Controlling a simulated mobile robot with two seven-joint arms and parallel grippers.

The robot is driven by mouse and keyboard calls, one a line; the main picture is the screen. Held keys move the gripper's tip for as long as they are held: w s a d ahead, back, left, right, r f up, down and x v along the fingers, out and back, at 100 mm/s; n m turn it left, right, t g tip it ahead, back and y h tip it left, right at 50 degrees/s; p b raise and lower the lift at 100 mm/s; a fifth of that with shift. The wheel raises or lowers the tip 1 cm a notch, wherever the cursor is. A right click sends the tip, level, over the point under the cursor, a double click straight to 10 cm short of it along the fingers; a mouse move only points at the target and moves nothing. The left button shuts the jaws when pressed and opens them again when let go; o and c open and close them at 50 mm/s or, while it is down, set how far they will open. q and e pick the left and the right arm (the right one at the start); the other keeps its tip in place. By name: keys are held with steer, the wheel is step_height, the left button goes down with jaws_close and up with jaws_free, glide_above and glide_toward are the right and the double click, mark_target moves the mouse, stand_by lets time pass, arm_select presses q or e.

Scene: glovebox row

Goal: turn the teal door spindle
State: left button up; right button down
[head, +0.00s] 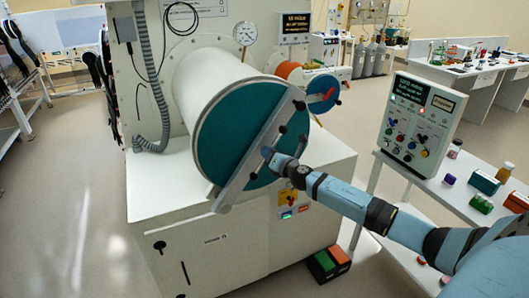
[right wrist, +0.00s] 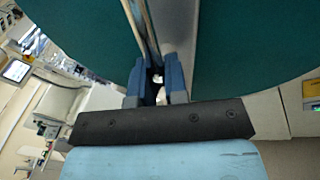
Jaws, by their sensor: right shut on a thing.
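The round teal door (head: 222,135) closes the front end of the big white cylinder. A grey bar (head: 235,181) crosses its face at a slant. The teal door spindle's handle, with a dark knob (head: 283,130), stands out in front of the bar; its hub is hard to make out. My right gripper (head: 268,153) is at the handle's lower side, shut on part of it. In the right wrist view, its blue fingers (right wrist: 157,87) close around a small dark piece with a light spot, against the teal face. My left gripper is not in view.
A smaller blue door with a red handle (head: 329,94) is just behind at the right. A control panel (head: 419,118) stands on a white side table with bottles and boxes. A red and green pedal box (head: 328,262) lies on the floor. The floor at left is clear.

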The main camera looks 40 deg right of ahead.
steer(key=shift+d+r+n+p, duration=0.1)
steer(key=shift+r+n+p, duration=0.2)
steer(key=shift+n, duration=0.2)
steer(key=shift+f, duration=0.1)
steer(key=c, duration=1.4)
jaws_free()
steer(key=shift+o, duration=1.3)
steer(key=shift+f, duration=0.2)
steer(key=s+b, duration=0.3)
steer(key=s, duration=1)
steer(key=shift+s, duration=0.4)
